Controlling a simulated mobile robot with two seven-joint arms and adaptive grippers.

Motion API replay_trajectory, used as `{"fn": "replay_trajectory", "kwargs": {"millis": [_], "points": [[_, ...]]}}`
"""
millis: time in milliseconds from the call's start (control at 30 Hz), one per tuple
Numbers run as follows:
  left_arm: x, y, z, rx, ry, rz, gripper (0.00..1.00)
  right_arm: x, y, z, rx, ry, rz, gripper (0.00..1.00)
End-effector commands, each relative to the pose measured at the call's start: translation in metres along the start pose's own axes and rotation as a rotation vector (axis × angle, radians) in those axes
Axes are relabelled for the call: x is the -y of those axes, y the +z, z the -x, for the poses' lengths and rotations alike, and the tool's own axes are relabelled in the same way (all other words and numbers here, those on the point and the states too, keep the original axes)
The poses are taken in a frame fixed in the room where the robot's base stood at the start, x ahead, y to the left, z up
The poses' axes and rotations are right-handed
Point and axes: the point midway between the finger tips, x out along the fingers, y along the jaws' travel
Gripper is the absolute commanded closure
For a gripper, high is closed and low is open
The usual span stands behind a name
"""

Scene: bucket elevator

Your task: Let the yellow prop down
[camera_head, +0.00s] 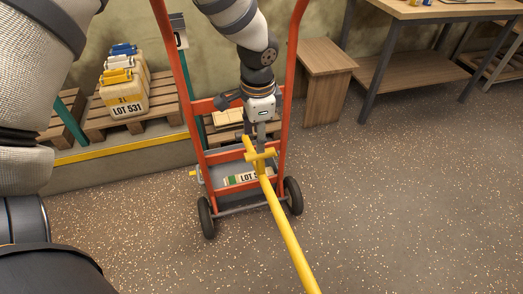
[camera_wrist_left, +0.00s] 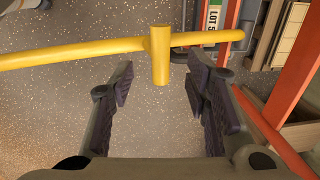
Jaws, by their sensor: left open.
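The yellow prop (camera_head: 285,228) is a long bar with a short crosspiece near its upper end. In the head view it slants from the orange hand truck (camera_head: 199,130) toward the bottom edge, where its lower end is cut off. My left gripper (camera_head: 262,138) is just above the crosspiece, in front of the truck's frame. In the left wrist view, the prop (camera_wrist_left: 90,50) runs across the picture, and its crosspiece (camera_wrist_left: 160,58) lies ahead of the open left gripper (camera_wrist_left: 158,92). My right gripper is not in view.
A box labelled LOT 5 (camera_head: 241,179) shows low behind the truck's frame. The truck's wheels (camera_head: 207,218) stand on the speckled floor. A cream LOT 531 container (camera_head: 126,106) sits on a pallet at left. A wooden stool (camera_head: 325,85) and workbench (camera_head: 430,12) stand behind right. Floor at right is clear.

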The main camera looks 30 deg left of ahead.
Motion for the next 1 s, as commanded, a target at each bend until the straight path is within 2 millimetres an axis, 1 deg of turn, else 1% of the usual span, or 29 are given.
{"fn": "replay_trajectory", "kwargs": {"millis": [33, 100, 200, 300, 433, 667, 700, 867, 900, 1000], "points": [[-0.002, 0.002, -0.021, 0.011, 0.009, -0.002, 0.57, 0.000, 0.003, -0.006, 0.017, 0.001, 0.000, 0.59], [-0.003, 0.002, -0.039, 0.010, 0.009, 0.000, 0.57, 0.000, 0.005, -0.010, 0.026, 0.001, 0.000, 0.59], [-0.002, 0.002, -0.061, 0.008, 0.007, 0.001, 0.57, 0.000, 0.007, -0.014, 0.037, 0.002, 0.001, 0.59], [-0.002, 0.001, -0.075, 0.005, 0.005, 0.000, 0.57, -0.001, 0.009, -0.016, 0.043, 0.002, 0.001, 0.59], [-0.002, 0.001, -0.084, 0.003, 0.004, 0.001, 0.57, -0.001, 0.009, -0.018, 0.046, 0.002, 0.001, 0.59], [-0.001, 0.001, -0.084, 0.001, 0.002, 0.001, 0.57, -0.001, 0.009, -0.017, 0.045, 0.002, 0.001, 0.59], [-0.001, 0.001, -0.084, 0.001, 0.002, 0.002, 0.61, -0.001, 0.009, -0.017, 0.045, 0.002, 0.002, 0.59], [-0.001, 0.001, -0.084, 0.001, 0.002, 0.002, 0.98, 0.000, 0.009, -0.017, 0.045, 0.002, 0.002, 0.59], [-0.001, 0.001, -0.084, 0.000, 0.001, 0.002, 1.00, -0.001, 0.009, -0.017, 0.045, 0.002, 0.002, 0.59], [0.000, 0.000, -0.084, 0.000, 0.000, 0.002, 1.00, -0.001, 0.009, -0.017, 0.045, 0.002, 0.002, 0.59]]}}
